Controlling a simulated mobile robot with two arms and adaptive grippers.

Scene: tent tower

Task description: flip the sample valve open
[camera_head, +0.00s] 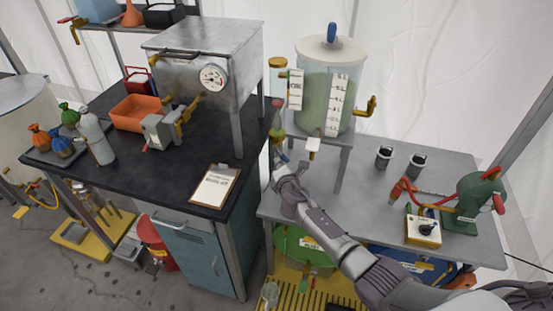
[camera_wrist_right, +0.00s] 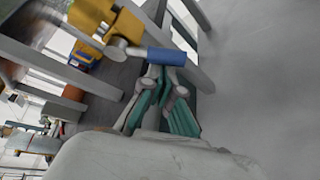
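A brass valve (camera_wrist_right: 112,25) with a blue handle (camera_wrist_right: 165,57) is close in front of my right gripper in the right wrist view. The handle lies across the view just beyond the teal-padded fingertips (camera_wrist_right: 161,82). The fingers are close together, with nothing visible held between them. Whether they touch the handle I cannot tell. In the head view my right gripper (camera_head: 281,165) is beside the left front of the stand under the tank of green liquid (camera_head: 322,98). There the gripper largely hides the valve. My left gripper is not in view.
The tank's steel stand (camera_head: 342,165) is close right of the gripper. A black-topped bench (camera_head: 140,178) with a steel box oven (camera_head: 205,65) is to the left. Two dark cups (camera_head: 384,157) and a green device (camera_head: 475,205) stand on the grey table to the right.

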